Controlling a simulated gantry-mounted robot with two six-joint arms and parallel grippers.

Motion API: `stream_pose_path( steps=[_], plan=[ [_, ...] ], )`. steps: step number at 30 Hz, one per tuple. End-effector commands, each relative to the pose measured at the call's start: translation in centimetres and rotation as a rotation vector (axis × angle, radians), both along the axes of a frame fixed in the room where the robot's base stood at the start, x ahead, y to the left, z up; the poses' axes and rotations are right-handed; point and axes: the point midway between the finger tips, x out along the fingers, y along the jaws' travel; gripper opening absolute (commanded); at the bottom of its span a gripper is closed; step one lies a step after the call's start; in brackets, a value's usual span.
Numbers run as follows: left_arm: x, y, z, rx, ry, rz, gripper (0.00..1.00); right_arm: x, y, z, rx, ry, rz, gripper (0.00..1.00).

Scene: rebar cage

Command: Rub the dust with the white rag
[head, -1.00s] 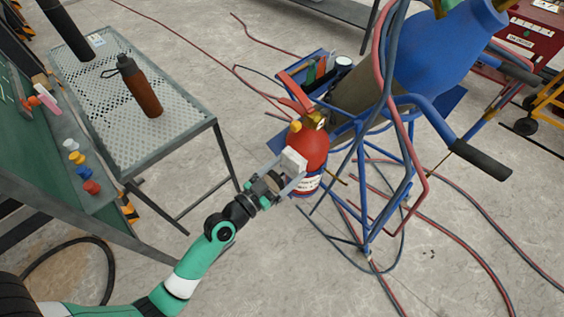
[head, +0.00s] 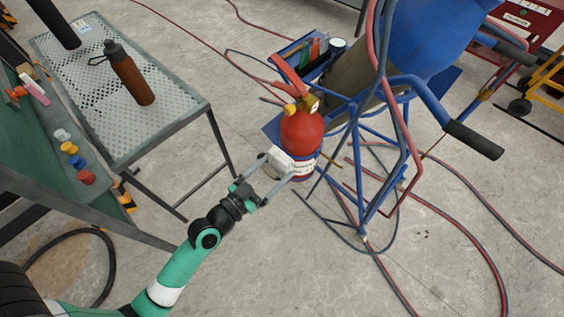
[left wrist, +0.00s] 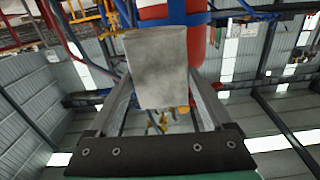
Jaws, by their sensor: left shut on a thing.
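My left gripper (head: 278,166) is shut on the white rag (head: 281,160), which looks like a pale block between the two fingers. In the left wrist view the rag (left wrist: 158,68) fills the space between the fingertips. The rag is at the left side of the red fire extinguisher (head: 302,132), near its white label; I cannot tell whether it touches. The extinguisher (left wrist: 168,12) also shows behind the rag in the left wrist view. I cannot make out any dust. My right gripper is not in view.
A blue cylinder cart (head: 405,90) with hoses stands close right of the extinguisher. A perforated metal table (head: 180,100) with a brown bottle (head: 130,75) is at the left. A green bench (head: 30,150) holds several coloured caps. Open floor lies in front.

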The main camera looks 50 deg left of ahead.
Motion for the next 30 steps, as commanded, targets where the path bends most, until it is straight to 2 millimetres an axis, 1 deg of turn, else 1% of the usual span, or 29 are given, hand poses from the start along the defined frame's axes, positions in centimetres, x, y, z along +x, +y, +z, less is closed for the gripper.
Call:
stream_pose_path(
  steps=[3, 13, 18, 22, 30],
  plan=[
    [-0.7, 0.0, 0.0, 0.000, -0.001, 0.001, 0.39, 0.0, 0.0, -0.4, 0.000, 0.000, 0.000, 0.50],
    [-1.0, -0.1, -0.1, 0.000, 0.000, 0.001, 0.39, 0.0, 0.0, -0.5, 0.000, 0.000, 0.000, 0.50],
    [-2.7, -0.2, -0.3, 0.000, 0.000, 0.002, 0.39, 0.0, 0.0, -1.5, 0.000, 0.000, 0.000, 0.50],
    [-3.6, -0.3, -0.1, 0.000, -0.001, 0.001, 0.39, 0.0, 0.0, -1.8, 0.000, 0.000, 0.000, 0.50],
    [-3.8, -0.3, 0.1, 0.000, 0.000, 0.001, 0.39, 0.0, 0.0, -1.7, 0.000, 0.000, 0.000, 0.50]
  ],
)
